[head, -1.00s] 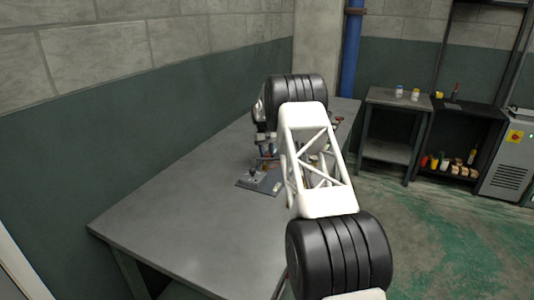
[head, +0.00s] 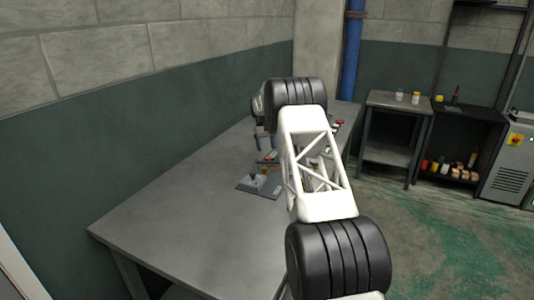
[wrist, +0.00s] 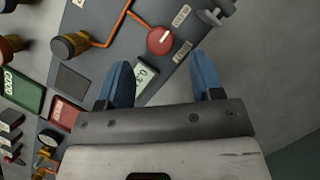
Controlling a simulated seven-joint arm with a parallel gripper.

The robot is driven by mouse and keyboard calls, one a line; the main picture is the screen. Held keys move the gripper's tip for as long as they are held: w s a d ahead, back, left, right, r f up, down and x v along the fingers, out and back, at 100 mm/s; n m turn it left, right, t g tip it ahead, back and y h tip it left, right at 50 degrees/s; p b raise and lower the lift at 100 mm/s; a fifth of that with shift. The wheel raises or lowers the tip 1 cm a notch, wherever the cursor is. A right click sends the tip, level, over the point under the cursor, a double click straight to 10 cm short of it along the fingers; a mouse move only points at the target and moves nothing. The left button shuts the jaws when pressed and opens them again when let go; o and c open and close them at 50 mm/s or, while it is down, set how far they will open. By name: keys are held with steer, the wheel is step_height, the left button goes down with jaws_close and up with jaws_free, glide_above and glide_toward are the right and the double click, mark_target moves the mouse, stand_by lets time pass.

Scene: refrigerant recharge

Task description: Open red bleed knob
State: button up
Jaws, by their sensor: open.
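The red bleed knob (wrist: 160,40) is round with a pale pointer mark, on a grey panel (wrist: 192,62) at the top of the wrist view. Labels flank it, and an orange pipe runs to it from a brass fitting (wrist: 72,46). My gripper (wrist: 162,72) is open and empty, its two blue fingers apart. The knob lies just beyond the fingertips, roughly between their lines and nearer the left one; I see no contact. In the head view my gripper (head: 265,140) is small above the table, and my arm hides part of the equipment; the knob cannot be made out.
A small display (wrist: 145,75) sits beside the left finger. Green (wrist: 29,98) and red (wrist: 66,112) labelled blocks and more brass fittings lie to the left. A grey plate (head: 261,185) rests on the table (head: 185,220), whose near part is clear.

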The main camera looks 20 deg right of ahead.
steer(key=shift+v, duration=1.6)
steer(key=s+a+r+t, duration=0.1)
steer(key=s+a+r, duration=0.3)
steer(key=s+r, duration=0.4)
steer(key=s+a+r+t, duration=0.1)
steer(key=s+a+r, duration=0.3)
steer(key=s+r, duration=0.35)
steer(key=s+a+r+t, duration=0.1)
steer(key=s+a+r, duration=0.25)
steer(key=s, duration=0.65)
steer(key=s+a+r+t, duration=0.1)
steer(key=s+a+r, duration=0.3)
steer(key=s, duration=0.5)
steer(key=s+a+t, duration=0.1)
steer(key=s+a, duration=0.1)
steer(key=s, duration=0.9)
steer(key=s+a, duration=0.2)
steer(key=s, duration=0.8)
steer(key=s+a+f+t, duration=0.1)
steer(key=s+f, duration=0.2)
steer(key=s, duration=0.7)
steer(key=s+a+f+t, duration=0.1)
steer(key=s+f, duration=0.3)
steer(key=s, duration=0.6)
steer(key=shift+s+a+f, duration=0.2)
steer(key=shift+a+f, duration=0.1)
steer(key=shift+a, duration=0.05)
